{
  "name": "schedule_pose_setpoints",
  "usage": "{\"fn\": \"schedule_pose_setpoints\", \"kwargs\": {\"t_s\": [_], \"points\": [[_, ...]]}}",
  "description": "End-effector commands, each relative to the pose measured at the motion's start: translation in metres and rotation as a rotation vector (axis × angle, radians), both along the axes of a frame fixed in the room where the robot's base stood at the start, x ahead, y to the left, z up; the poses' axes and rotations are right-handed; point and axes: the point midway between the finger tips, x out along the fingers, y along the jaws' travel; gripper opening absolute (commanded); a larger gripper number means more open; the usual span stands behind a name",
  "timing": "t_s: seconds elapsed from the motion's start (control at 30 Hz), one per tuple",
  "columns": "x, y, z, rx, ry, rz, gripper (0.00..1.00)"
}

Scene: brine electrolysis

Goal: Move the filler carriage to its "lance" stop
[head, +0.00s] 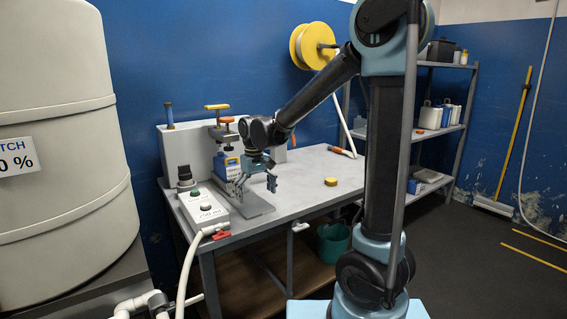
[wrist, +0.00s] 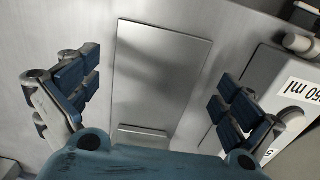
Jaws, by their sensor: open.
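What looks like the filler carriage is the fixture with a yellow bar handle (head: 217,107) and an orange-topped part, by the grey back panel at the bench's left. No "lance" marking is readable. A blue-and-white container (head: 229,166) stands below it, partly hidden by my gripper. My gripper (head: 256,184) is open and empty, in front of the container and above a flat metal plate (head: 257,208). In the wrist view its two fingers (wrist: 155,100) are wide apart, with the plate (wrist: 160,65) between and beyond them. The fixture is not recognisable in the wrist view.
A white control box (head: 203,206) with buttons stands at the bench's left front. A grey box with a "50 ml" label (wrist: 300,97) is right of my fingers in the wrist view.

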Motion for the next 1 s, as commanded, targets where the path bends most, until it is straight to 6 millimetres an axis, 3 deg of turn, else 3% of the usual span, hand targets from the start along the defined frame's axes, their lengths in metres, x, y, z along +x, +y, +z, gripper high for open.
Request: {"fn": "schedule_pose_setpoints", "kwargs": {"t_s": [0.57,1.0], "points": [[-0.069,-0.051,0.002,0.001,0.001,0.0,1.0],[-0.067,-0.049,0.073,0.0,0.0,0.0,1.0]]}}
